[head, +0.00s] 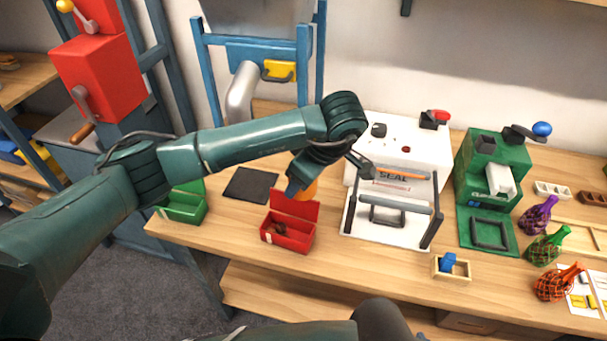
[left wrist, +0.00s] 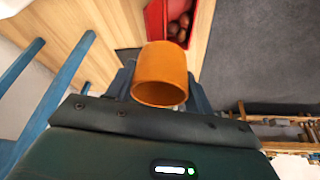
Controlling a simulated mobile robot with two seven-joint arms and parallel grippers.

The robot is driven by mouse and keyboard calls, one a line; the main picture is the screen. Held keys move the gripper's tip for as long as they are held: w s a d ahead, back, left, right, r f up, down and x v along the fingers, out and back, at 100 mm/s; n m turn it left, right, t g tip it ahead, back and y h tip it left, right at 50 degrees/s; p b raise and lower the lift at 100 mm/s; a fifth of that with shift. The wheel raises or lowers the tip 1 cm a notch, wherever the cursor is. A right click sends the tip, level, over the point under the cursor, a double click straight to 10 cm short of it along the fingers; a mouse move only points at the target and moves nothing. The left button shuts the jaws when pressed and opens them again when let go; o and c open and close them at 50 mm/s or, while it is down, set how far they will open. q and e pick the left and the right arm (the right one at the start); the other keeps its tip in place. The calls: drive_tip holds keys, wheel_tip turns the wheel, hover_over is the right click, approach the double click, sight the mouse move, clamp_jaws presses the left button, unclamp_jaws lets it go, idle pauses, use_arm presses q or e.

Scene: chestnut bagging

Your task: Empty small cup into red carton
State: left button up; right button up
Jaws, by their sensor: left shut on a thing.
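The small orange cup (head: 309,189) is held by my left gripper (head: 300,182) above the back of the red carton, mostly hidden behind the gripper in the head view. In the left wrist view the cup (left wrist: 162,72) sits between the two fingers of my gripper (left wrist: 160,84), which is shut on it. Its lower end shows a darker oval; I cannot make out any contents. The red carton (head: 306,238) stands open on the table with its lid up and a few brown chestnuts inside. It also shows in the left wrist view (left wrist: 153,25), apart from the cup. My right gripper is not in view.
A green carton (head: 183,214) stands left, beside a dark pad (head: 250,186). The white sealing machine (head: 400,150) is close on the right, then a green machine (head: 490,170) and several netted bags. A small wooden box (head: 451,270) is near the front edge.

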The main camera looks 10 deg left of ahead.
use_arm(q)
drive_tip(key=s+d+r, duration=0.1)
drive_tip(key=s+r, duration=0.4)
drive_tip(key=r, duration=0.2)
drive_tip(key=shift+s+d, duration=0.15)
drive_tip(key=shift+s, duration=0.25)
